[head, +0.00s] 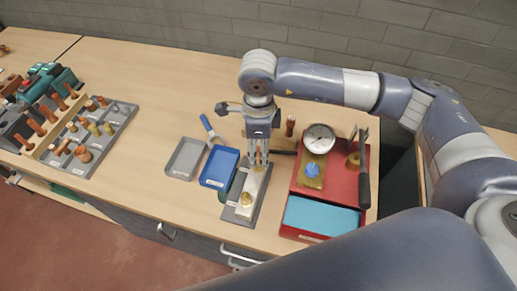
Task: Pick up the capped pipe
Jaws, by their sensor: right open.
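My right gripper (258,158) points down, open, over a grey tray (238,213) that holds a pale block (254,186) and a brass fitting (246,199). I cannot tell whether its fingers touch the block. A short copper piece (290,126) stands upright on the bench just right of and behind the gripper. Several copper pipe pieces (36,126) stand in a wooden rack at the left, and more lie in a grey sectioned tray (118,118). Which of these is the capped pipe is too small to tell. My left gripper is out of view.
A blue tray (220,168) and a grey tray (185,158) lie left of the gripper, near a blue-handled tool (208,126). The bench's back middle is clear.

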